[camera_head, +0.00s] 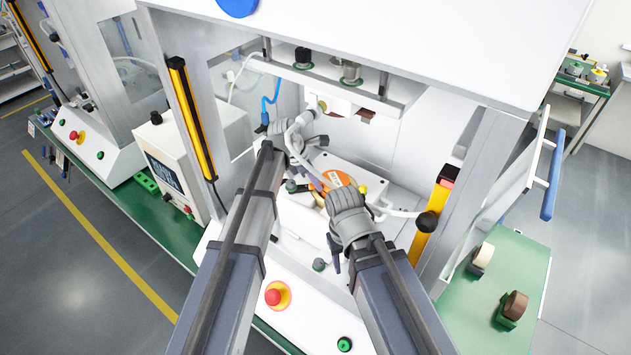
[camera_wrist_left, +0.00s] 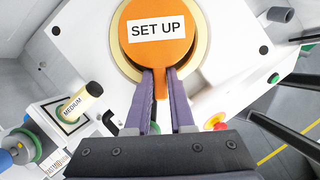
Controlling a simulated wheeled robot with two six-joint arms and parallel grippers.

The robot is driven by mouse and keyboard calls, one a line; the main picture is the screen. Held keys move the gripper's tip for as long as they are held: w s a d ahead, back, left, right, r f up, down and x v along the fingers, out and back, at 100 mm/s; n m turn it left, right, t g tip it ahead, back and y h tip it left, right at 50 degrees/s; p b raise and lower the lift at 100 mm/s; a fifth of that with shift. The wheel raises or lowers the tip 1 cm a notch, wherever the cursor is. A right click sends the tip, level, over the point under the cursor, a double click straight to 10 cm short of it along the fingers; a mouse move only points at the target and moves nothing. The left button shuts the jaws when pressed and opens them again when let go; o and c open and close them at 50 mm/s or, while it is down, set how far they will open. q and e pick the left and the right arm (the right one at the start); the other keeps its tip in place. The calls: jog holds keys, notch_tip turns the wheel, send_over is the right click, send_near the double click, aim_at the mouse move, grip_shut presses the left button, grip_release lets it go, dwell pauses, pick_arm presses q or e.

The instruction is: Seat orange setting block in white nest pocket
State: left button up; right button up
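The orange setting block (camera_wrist_left: 160,50) is a round disc with a "SET UP" label and a narrow tab. It also shows in the head view (camera_head: 337,179), partly hidden by my arms. It lies over the pale, cream-coloured ring of the nest pocket (camera_wrist_left: 117,55), whose rim shows at its left and lower right. I cannot tell whether the block is fully down in the pocket. My left gripper (camera_wrist_left: 162,74) has its purple fingers closed on the tab; the fingers also show in the head view (camera_head: 313,182). My right gripper (camera_head: 336,258) is mostly hidden behind its wrist.
A cream peg labelled "MEDIUM" (camera_wrist_left: 80,104) stands left of the nest. The press head (camera_head: 330,76) hangs above the work area. A red button (camera_head: 274,297) and a green button (camera_head: 344,344) are on the front panel. Yellow-and-black uprights (camera_head: 192,118) flank the opening.

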pick_arm(q)
jog(key=o, duration=0.5)
jog(key=p+v, duration=0.7)
jog(key=v, duration=0.1)
jog(key=shift+f, duration=0.1)
dwell(0.6)
